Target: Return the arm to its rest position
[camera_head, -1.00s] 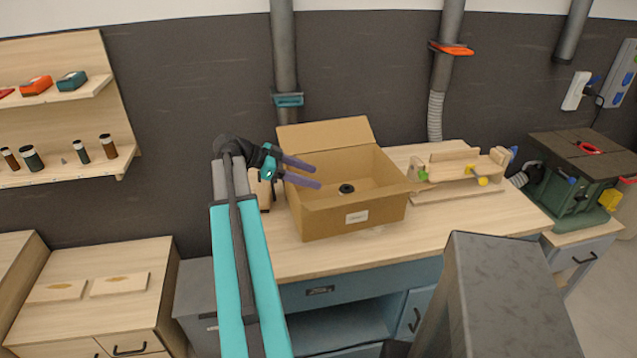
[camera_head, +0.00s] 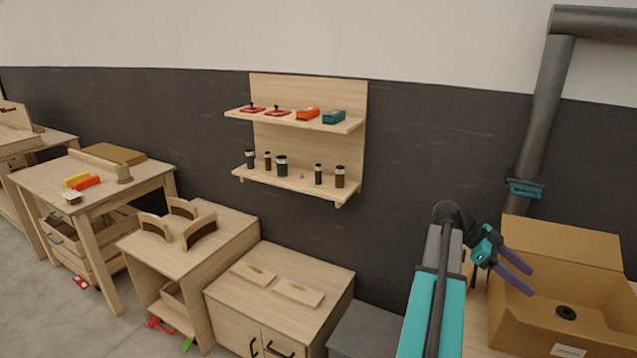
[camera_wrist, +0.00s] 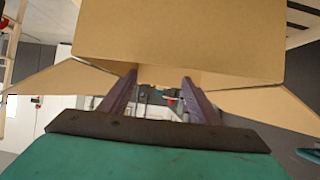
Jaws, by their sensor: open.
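My gripper (camera_head: 517,275) is at the right of the head view, at the end of my teal arm. Its two purple fingers are spread apart with nothing between them. They point right, in front of or beside the open cardboard box (camera_head: 520,328); I cannot tell whether they touch it. A dark round object (camera_head: 566,312) lies inside the box. In the wrist view the open fingers (camera_wrist: 160,95) show with the cardboard box (camera_wrist: 180,40) filling the upper part beyond them.
A wall shelf (camera_head: 340,125) holds small tools and several bottles. Below it stand a low cabinet (camera_head: 320,265) with two flat wooden pieces, a stand (camera_head: 225,225) with curved pieces, and a table (camera_head: 100,185) at the left. A grey pipe (camera_head: 545,110) runs down the wall behind the box.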

